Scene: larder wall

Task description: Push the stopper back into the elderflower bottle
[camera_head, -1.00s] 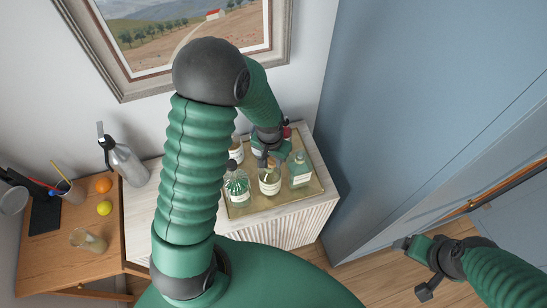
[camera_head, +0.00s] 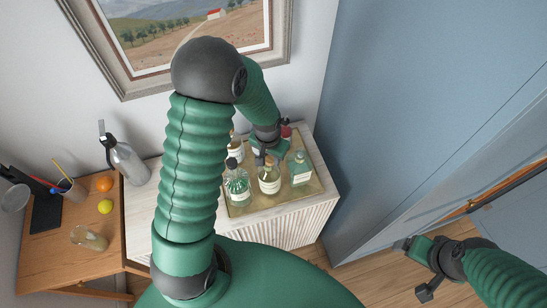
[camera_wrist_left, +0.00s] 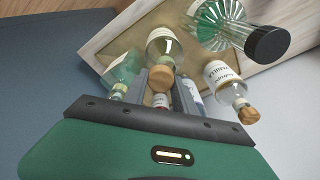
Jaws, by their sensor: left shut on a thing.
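A clear bottle with a pale label (camera_head: 269,183) stands in the front middle of the tray; I take it as the elderflower bottle, though I cannot read its label. In the left wrist view this bottle (camera_wrist_left: 164,43) has a cork stopper (camera_wrist_left: 161,78) at its mouth, between the fingertips. My left gripper (camera_head: 263,158) is just above the bottle, shut on the stopper (camera_wrist_left: 160,84). I cannot tell how deep the stopper sits. My right gripper (camera_head: 411,266) is off to the right, empty, with its fingers apart.
The tray (camera_head: 322,190) also holds a ribbed bottle with a black cap (camera_head: 237,186), a green bottle (camera_head: 300,172) and a corked vanilla bottle (camera_wrist_left: 221,75), all close by. A grey siphon (camera_head: 128,162) stands left on the cabinet. A blue wall (camera_head: 400,110) rises right.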

